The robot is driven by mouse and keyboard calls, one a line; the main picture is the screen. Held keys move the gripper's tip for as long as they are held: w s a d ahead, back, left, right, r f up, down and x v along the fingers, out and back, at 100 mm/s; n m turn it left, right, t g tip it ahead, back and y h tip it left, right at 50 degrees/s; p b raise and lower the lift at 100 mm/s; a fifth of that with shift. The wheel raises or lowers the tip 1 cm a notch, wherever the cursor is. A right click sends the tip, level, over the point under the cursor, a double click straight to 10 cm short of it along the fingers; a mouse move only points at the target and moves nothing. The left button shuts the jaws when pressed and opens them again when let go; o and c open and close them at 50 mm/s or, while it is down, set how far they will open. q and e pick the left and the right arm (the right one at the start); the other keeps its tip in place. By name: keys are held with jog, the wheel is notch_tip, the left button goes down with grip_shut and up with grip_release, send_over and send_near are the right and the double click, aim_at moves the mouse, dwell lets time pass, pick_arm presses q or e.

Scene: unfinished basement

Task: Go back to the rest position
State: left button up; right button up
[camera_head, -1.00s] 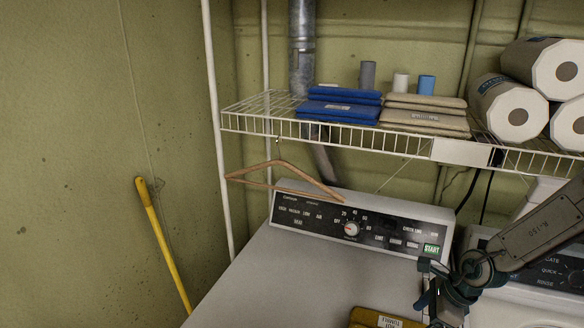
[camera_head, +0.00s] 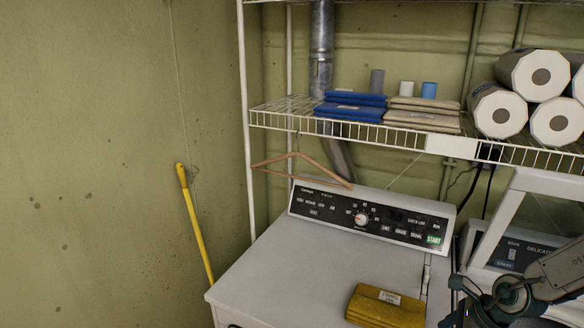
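My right gripper (camera_head: 458,302) is in the lower right corner, on an arm that comes in from the right. Its dark fingers look spread apart with nothing between them. It is over the right side of the white dryer (camera_head: 290,262), to the right of a folded yellow cloth (camera_head: 386,306) and apart from it. The bottom edge of the picture cuts off part of this gripper. My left gripper and arm are not in view.
A wire shelf (camera_head: 290,115) with folded blue cloths (camera_head: 350,105), beige cloths (camera_head: 422,113) and paper rolls (camera_head: 497,111) hangs above the dryer. A wooden hanger (camera_head: 318,166) hangs below it. A washer lid (camera_head: 520,205) stands raised at right. The dryer's left top is clear.

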jog(key=s+d+f+m+t+h, duration=0.3)
jog(key=s+m+t+h, duration=0.15)
jog(key=m, duration=1.15)
jog(key=s+d+f+m+t+h, duration=0.3)
jog(key=s+d+m, duration=0.15)
jog(key=m, duration=1.15)
jog(key=s+a+f+m+g+y, duration=0.1)
jog(key=s+a+f+m+g, duration=0.2)
jog(key=s+a+m, duration=0.35)
jog(key=s+a+f+m+g+y, duration=0.1)
jog(key=s+a+f+m+g, duration=0.25)
jog(key=a+m, duration=0.5)
notch_tip(320, 180, down, 35)
jog(key=n+g+b, duration=0.1)
jog(key=g+b, duration=0.1)
jog(key=b, duration=0.5)
pick_arm(q)
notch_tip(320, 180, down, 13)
jog(key=b, duration=0.6)
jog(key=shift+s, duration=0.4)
pick_arm(e)
jog(key=s+d+f, duration=0.1)
jog(key=s+f, duration=0.8)
jog(key=f, duration=0.4)
jog(key=s+d+f, duration=0.1)
jog(key=s+f, duration=0.9)
jog(key=f, duration=0.3)
jog(key=shift+f+g, duration=0.2)
jog(key=shift+g, duration=0.2)
jog(key=shift+y, duration=0.25)
